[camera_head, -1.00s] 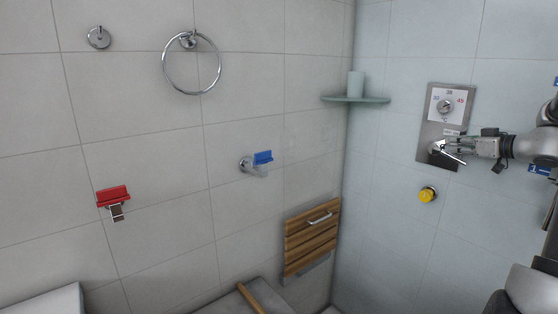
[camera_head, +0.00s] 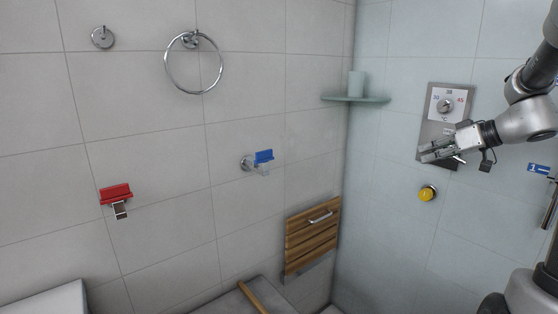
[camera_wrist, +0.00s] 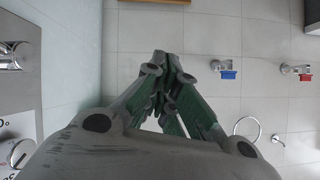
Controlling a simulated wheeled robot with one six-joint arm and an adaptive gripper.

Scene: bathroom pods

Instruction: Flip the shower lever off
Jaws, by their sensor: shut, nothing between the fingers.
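The shower panel (camera_head: 434,121) is a grey metal plate on the right wall. Its upper part has a round dial on a white, numbered scale. The chrome shower lever (camera_head: 459,160) is at the lower part of the panel, mostly hidden behind my gripper; only its tip seems to show. My gripper (camera_head: 424,154) is shut and empty, in front of the panel's lower part. In the wrist view the fingertips (camera_wrist: 165,56) are together, and the lever (camera_wrist: 14,58) shows at the left edge, apart from them. Whether they touch it cannot be told from the head view.
A yellow knob (camera_head: 427,194) sits below the panel. A corner shelf (camera_head: 360,99) with a cup (camera_head: 356,83) is left of it. A folded wooden seat (camera_head: 312,238), blue tap (camera_head: 263,157), red fixture (camera_head: 116,195) and towel ring (camera_head: 193,62) are on the left wall.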

